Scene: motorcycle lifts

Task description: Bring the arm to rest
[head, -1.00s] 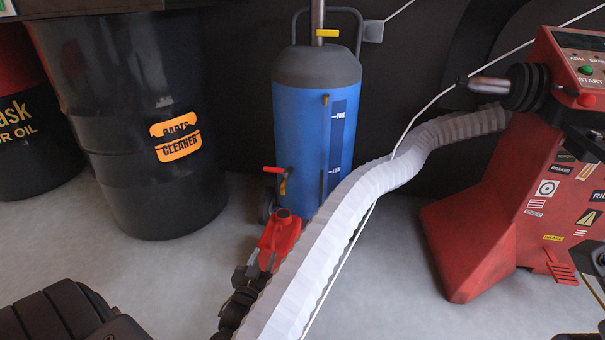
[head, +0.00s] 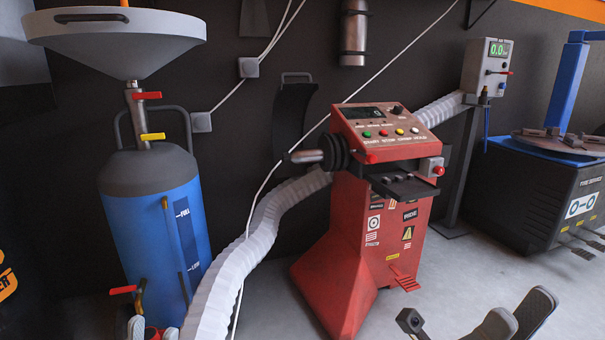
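My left gripper (head: 152,328) shows only as two small grey fingertips at the bottom left edge of the head view. The tips are apart, with part of a red object (head: 152,334) showing between them; the picture edge cuts it off, and no grip on it is visible. My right gripper (head: 515,318) is at the bottom right, with two dark, grey-padded fingers apart and nothing visible between them. It is in front of the floor, to the right of the red machine. Most of both arms is out of view.
A blue tank (head: 155,225) with a wide funnel stands at left. A white ribbed hose (head: 235,270) runs beside the red control machine (head: 350,255). A tyre machine (head: 530,190) stands at right. Grey floor (head: 450,275) is open between the machines.

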